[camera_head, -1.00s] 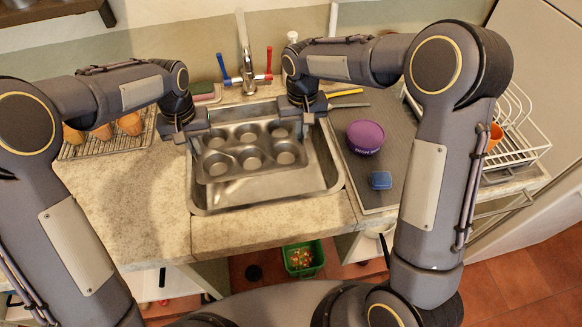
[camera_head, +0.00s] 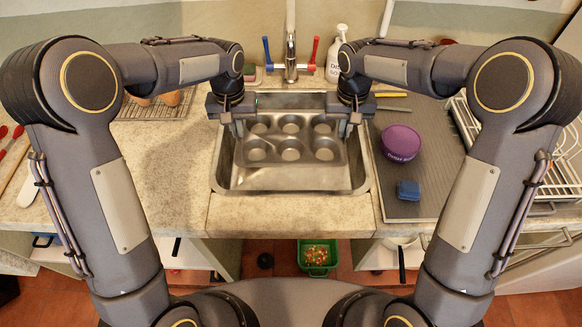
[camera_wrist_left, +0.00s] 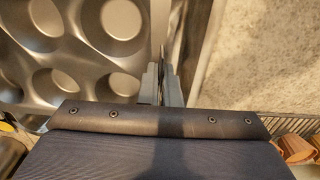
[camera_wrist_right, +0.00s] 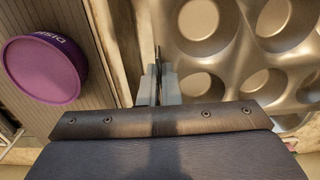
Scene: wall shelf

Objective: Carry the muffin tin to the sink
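The grey metal muffin tin (camera_head: 291,150) with several cups is at the sink (camera_head: 290,184), over or within the basin; its exact height is hard to tell. My left gripper (camera_head: 238,130) is shut on the tin's left edge, and the tin shows in the left wrist view (camera_wrist_left: 92,62). My right gripper (camera_head: 348,128) is shut on the tin's right edge, and the tin shows in the right wrist view (camera_wrist_right: 215,55). The tin looks roughly level.
The faucet (camera_head: 291,50) with blue and red handles stands behind the sink. A soap bottle (camera_head: 337,52) is beside it.

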